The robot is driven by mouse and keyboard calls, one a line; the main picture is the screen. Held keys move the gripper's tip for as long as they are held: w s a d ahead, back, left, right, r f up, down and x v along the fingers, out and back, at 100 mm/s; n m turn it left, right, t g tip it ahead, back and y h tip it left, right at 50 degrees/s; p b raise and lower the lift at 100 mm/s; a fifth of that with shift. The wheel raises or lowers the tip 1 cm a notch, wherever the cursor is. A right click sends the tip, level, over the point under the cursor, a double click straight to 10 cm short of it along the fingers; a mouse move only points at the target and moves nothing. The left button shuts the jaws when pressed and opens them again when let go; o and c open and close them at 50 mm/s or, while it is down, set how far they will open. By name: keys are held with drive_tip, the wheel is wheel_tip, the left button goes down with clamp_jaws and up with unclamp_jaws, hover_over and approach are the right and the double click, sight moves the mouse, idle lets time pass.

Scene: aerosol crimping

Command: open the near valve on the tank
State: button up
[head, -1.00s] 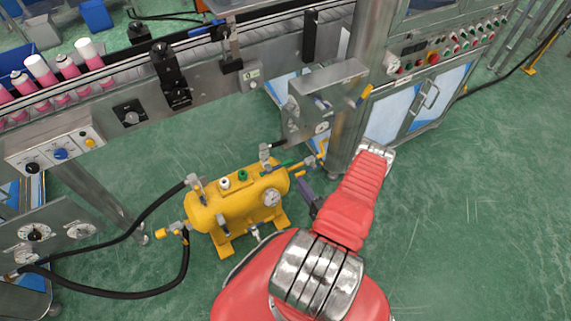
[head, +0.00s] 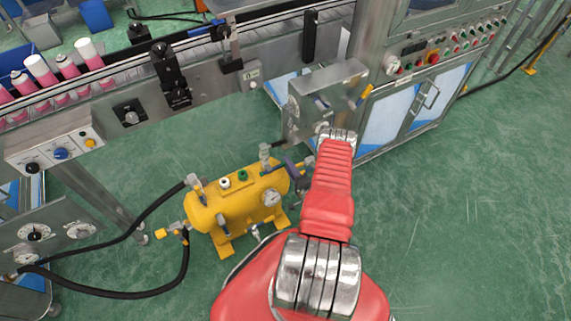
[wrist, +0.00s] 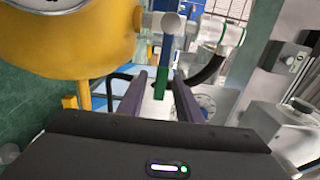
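The yellow tank (head: 232,205) stands on the floor, left of my arm in the head view; its rounded end (wrist: 75,45) fills the upper left of the wrist view. In the head view my gripper (head: 297,178) is at the tank's right end, mostly hidden by my arm. I cannot tell whether this is the near valve.
A steel box with levers (head: 328,95) is just above my gripper in the head view. Black hoses (head: 140,226) run left from the tank. A conveyor with pink cans (head: 62,68) crosses behind. Green floor (head: 470,220) is clear on the right.

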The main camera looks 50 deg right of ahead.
drive_tip(key=shift+x, duration=0.85)
clamp_jaws()
